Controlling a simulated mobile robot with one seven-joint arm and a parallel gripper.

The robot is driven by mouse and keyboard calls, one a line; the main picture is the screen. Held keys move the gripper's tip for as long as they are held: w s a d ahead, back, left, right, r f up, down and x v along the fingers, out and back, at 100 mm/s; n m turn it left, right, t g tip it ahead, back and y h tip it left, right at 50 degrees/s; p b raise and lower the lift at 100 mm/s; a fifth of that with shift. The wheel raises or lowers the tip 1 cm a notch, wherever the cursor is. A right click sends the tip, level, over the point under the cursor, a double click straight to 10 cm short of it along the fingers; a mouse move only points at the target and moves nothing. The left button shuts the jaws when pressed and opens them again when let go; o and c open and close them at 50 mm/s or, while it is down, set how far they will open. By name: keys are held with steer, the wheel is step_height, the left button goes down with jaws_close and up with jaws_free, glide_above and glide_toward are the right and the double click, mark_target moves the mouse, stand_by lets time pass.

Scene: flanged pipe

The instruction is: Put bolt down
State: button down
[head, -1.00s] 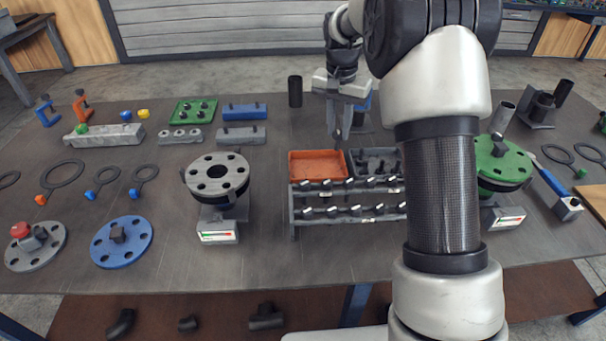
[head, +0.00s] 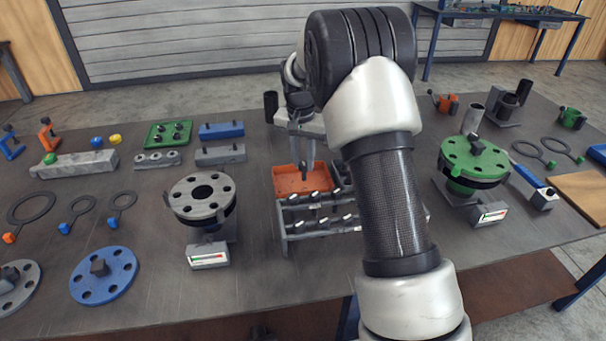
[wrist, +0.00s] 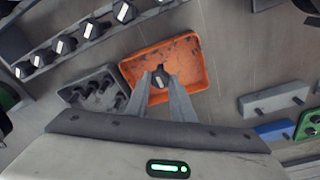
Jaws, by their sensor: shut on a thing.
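My gripper (head: 304,172) is over the orange tray (head: 290,181) in the head view, fingers pointing down. In the wrist view, my gripper (wrist: 169,78) is shut on a small dark bolt (wrist: 160,76), which shows between the fingertips. The orange tray (wrist: 190,50) lies behind and below the bolt in that view. I cannot tell whether the bolt touches the tray floor. The tray looks otherwise empty.
A grey rack (head: 283,230) with rows of bolts stands in front of the tray. A dark tray with several pegs (wrist: 97,88) is beside the orange one. A grey flanged pipe (head: 185,200) stands left, a green one (head: 475,160) right.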

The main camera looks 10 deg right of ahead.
mark_target(303, 165)
steer(key=shift+f, duration=2.2)
steer(key=shift+f+b, duration=0.2)
steer(key=shift+b, duration=0.1)
steer(key=c, duration=1.5)
jaws_free()
steer(key=shift+c, duration=0.2)
steer(key=shift+r, duration=0.1)
